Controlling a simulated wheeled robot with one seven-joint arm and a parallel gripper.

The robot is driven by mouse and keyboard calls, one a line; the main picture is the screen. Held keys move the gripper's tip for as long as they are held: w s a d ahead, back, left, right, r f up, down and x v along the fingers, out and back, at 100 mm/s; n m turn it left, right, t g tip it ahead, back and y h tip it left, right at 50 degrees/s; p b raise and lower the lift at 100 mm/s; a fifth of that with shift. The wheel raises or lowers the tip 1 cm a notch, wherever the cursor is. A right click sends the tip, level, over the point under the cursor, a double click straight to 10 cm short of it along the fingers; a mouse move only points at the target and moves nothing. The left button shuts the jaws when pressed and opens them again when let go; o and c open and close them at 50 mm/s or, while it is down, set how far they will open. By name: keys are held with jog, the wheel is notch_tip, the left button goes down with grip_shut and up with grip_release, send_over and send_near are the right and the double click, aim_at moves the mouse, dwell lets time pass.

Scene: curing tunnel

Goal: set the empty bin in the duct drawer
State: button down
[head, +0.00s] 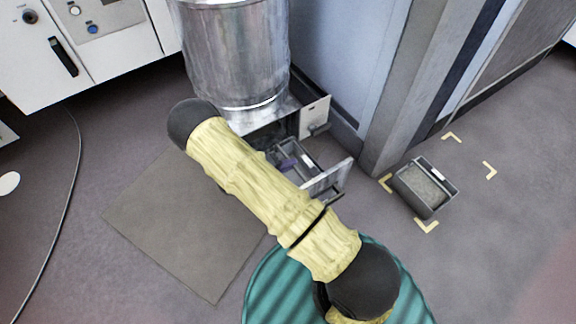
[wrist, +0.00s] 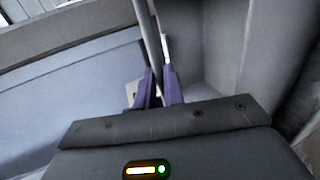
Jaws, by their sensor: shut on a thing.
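The duct (head: 235,60) is a shiny metal cylinder with an open drawer at its foot; the drawer's pale front (head: 328,180) is pulled out toward me. A small grey bin (head: 308,157) with a light label shows within the drawer's outline, partly hidden by my arm. I cannot tell whether it rests on the drawer floor. My gripper (wrist: 160,88) has purple fingers, shut on a thin grey upright wall of the bin (wrist: 151,35) in the wrist view. In the head view, only a bit of the purple fingers (head: 287,163) shows beside my arm.
Another grey bin (head: 430,211), filled with grainy grey material, stands on the floor at right among yellow corner marks. A small pale door (head: 315,117) stands open beside the duct. A brown mat (head: 170,220) lies at left. White cabinets (head: 90,50) stand upper left.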

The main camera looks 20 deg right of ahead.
jog(key=c, duration=1.9)
grip_release()
jog(key=shift+f, duration=0.15)
jog(key=o, duration=0.4)
jog(key=p+v, duration=0.6)
jog(key=v, duration=0.6)
